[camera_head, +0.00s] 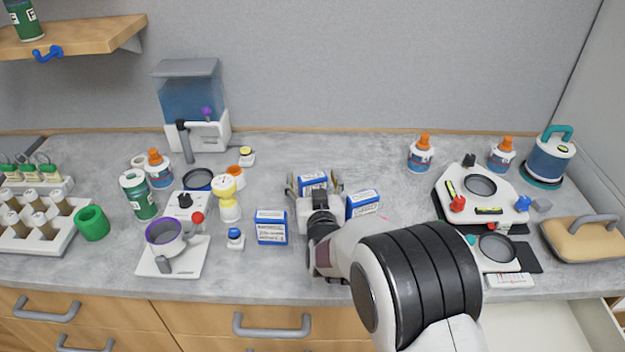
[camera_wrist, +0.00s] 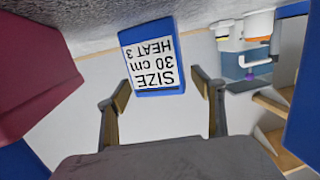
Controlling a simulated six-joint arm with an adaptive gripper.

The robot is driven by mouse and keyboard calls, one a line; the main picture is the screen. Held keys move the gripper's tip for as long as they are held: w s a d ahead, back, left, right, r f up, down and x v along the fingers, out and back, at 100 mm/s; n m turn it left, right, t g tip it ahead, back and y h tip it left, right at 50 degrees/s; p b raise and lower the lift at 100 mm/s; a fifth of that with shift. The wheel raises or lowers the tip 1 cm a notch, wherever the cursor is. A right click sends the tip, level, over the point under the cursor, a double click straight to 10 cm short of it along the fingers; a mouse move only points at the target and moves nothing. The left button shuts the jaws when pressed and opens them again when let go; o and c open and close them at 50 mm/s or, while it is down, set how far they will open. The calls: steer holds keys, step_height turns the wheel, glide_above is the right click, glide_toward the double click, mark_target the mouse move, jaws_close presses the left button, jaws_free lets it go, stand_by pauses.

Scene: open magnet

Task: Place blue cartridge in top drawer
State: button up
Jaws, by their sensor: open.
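Three blue boxes with white labels stand on the grey counter. One (camera_head: 313,180) is at the back, one (camera_head: 271,226) at front left and one (camera_head: 362,203) at right; which is meant by the blue cartridge I cannot tell. My gripper (camera_head: 314,187) is open, with a finger on either side of the back box. In the wrist view, this box (camera_wrist: 153,62) is ahead between the open fingers (camera_wrist: 163,92), its label reading SIZE 30 cm HEAT 3 upside down. Gaps show beside it. An open drawer (camera_head: 530,325) shows at the bottom right, partly cut off.
A small blue-capped bottle (camera_head: 235,238) stands left of the front box. A white hexagonal device (camera_head: 482,196) is at right, with a tan handled case (camera_head: 582,238) beyond. Closed wooden drawers (camera_head: 240,322) lie below the counter. Some bare counter lies right of the boxes.

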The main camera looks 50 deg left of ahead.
steer(key=shift+s+d+r, duration=0.1)
steer(key=shift+v, duration=1.5)
step_height(320, 180, up, 7)
